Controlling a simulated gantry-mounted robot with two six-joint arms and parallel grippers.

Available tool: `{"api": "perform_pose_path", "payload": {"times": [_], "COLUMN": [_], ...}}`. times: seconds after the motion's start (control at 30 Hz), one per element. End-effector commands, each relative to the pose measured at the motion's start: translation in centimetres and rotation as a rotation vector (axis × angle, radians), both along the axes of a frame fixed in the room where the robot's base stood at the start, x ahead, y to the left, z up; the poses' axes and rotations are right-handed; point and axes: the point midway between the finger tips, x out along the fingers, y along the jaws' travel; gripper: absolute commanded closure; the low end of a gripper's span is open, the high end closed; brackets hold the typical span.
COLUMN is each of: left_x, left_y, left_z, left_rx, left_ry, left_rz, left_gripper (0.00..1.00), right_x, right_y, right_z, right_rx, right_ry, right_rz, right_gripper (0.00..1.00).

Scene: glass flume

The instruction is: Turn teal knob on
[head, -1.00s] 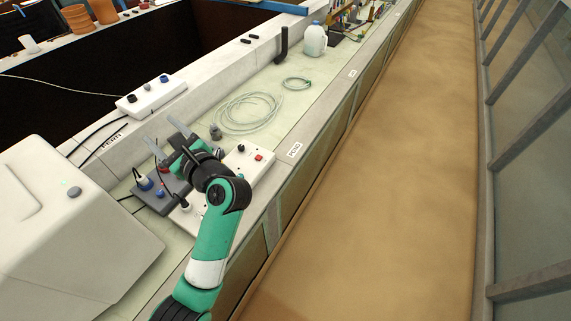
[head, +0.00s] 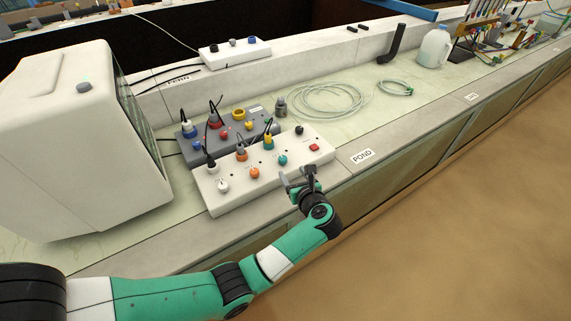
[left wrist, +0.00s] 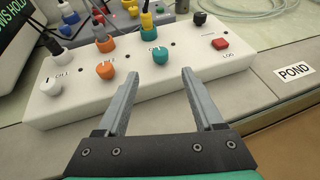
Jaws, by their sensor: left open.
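The teal knob (head: 283,160) is on the white control box (head: 209,200), between the orange knob and the red button. In the left wrist view the teal knob (left wrist: 160,54) has a white mark and an "OFF" label beside it. My left gripper (head: 298,178) is open and empty at the front side of the box, just short of the teal knob. In the left wrist view its two fingers (left wrist: 158,75) point at the box, with the teal knob near the left fingertip. My right gripper is not in view.
An orange knob (left wrist: 105,69), a white knob (left wrist: 50,87) and a red button (left wrist: 220,43) sit on the same box. Plugs with cables stand behind them. A grey box (head: 190,147) lies behind, and a white monitor-like case (head: 60,140) stands at left.

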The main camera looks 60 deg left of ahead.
Motion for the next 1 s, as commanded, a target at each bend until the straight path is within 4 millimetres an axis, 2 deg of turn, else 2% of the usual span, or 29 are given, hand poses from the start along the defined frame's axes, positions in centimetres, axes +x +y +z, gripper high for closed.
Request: {"api": "perform_pose_path", "payload": {"times": [0.3,0.43,0.6,0.83,0.87,1.0], "left_x": [1.1,1.5,1.8,1.8,1.8,1.8], "left_y": [6.2,8.3,9.5,9.6,9.6,9.6], "left_z": [-3.1,-3.9,-4.2,-4.1,-4.1,-4.1], "left_rx": [0.000,0.001,0.000,0.001,0.001,0.001], "left_ry": [0.000,0.000,0.000,-0.001,-0.001,-0.001], "left_rz": [0.003,0.003,0.000,-0.001,-0.001,-0.001], "left_gripper": [0.31,0.31,0.31,0.31,0.33,0.58], "right_x": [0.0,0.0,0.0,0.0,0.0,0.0], "right_y": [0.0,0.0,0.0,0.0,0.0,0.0], "right_z": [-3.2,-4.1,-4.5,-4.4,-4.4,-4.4], "right_rx": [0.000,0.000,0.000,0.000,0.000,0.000], "right_ry": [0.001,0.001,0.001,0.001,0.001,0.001], "right_rz": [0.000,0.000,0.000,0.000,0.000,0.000], "right_gripper": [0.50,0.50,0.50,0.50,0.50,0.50]}}
